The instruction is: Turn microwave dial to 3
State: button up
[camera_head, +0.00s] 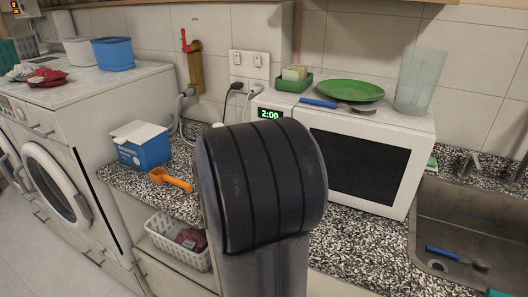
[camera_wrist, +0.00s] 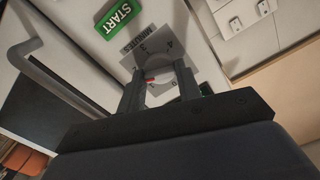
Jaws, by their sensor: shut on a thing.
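The white microwave (camera_head: 385,127) stands on the speckled counter, its green display (camera_head: 270,114) reading 2:00. My arm covers its dial and my gripper in the head view. In the wrist view my gripper (camera_wrist: 159,84) is shut on the round dial (camera_wrist: 160,92), with one finger on each side. A small red mark shows on the dial's edge. The grey scale plate (camera_wrist: 152,48) around it shows "MINUTES" and digits including 3 and 4. Exactly which digit the mark points to is unclear. The green START button (camera_wrist: 119,17) is beside the plate.
A green plate (camera_head: 342,90), a blue-handled utensil (camera_head: 318,102), a sponge holder (camera_head: 293,83) and a clear tumbler (camera_head: 420,82) sit on the microwave. The sink (camera_head: 460,215) is at right. A blue box (camera_head: 143,152) and an orange tool (camera_head: 170,180) lie left.

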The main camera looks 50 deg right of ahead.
jog(key=shift+f+m+b, duration=0.15)
jog(key=shift+m+b, duration=4.55)
jog(key=shift+m, duration=2.3)
jog(key=o, duration=1)
jog(key=shift+a, duration=0.1)
jog(key=v, duration=1)
jog(key=shift+s+a, duration=0.15)
jog(key=shift+a, duration=0.15)
